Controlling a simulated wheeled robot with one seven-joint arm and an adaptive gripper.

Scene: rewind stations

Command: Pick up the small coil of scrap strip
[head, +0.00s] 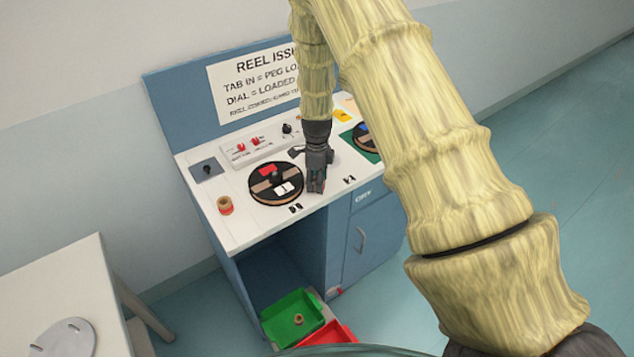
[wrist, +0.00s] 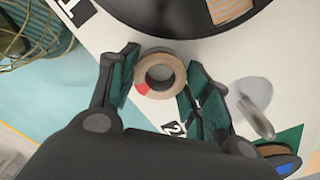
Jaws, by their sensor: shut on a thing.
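A small coil of tan strip (wrist: 175,66) with a red patch on its ring sits between the two fingers in the wrist view. My gripper (wrist: 160,82) is shut on it, one finger on each side. In the head view my gripper (head: 316,187) points down over the front part of the white bench top, just right of the black reel. The held coil is hidden there by the gripper. I cannot tell whether it touches the bench top. Another tan coil with red (head: 225,206) stands at the bench's left front.
The black reel (head: 262,198) lies close left of my gripper. A control box (head: 262,146) with red knobs stands behind it. A second reel on a green mat (head: 372,155) is to the right. A green bin (head: 281,330) with a coil and a red bin (head: 330,335) are below.

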